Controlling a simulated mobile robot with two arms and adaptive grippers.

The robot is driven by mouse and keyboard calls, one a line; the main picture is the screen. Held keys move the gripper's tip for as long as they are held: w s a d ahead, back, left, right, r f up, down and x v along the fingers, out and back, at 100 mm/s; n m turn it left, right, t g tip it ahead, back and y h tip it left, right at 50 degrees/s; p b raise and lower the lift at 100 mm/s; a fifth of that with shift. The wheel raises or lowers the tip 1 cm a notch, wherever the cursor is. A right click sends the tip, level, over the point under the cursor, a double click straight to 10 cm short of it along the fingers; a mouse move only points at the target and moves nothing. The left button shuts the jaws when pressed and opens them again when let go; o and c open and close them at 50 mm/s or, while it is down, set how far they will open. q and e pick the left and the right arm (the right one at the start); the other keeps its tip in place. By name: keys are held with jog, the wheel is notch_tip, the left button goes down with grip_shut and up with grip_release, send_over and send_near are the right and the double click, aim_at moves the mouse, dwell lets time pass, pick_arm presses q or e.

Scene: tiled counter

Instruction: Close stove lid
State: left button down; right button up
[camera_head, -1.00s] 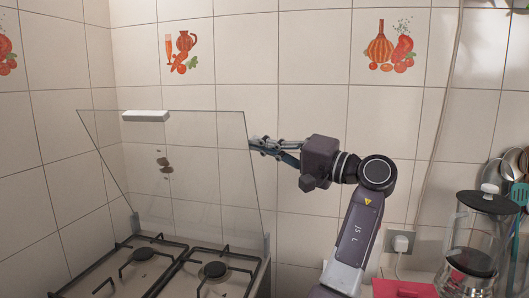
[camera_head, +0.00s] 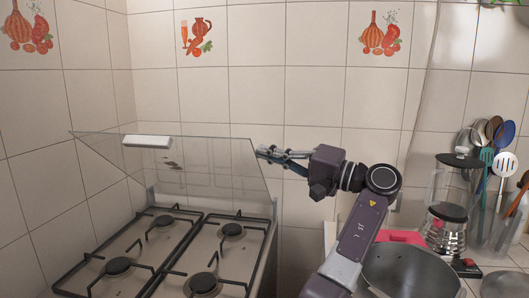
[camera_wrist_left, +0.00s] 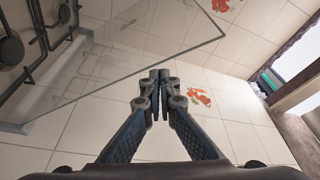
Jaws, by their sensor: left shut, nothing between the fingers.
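The stove lid (camera_head: 215,178) is a clear glass panel standing at the back of the stove (camera_head: 125,240), raised off the burners. A white handle (camera_head: 147,141) sits on its upper left edge. My left gripper (camera_head: 262,152) is shut and empty beside the lid's upper right corner in the head view; I cannot tell if it touches the glass. In the left wrist view, the shut fingertips (camera_wrist_left: 160,75) point toward the tiled wall, with the glass lid (camera_wrist_left: 130,45) beyond and to the left. My right gripper is not in view.
Black grates and burners (camera_head: 232,230) are bare under the lid. The tiled wall (camera_head: 300,95) is close behind the lid.

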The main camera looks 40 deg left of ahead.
pick_arm(q)
jog(key=v, duration=1.2)
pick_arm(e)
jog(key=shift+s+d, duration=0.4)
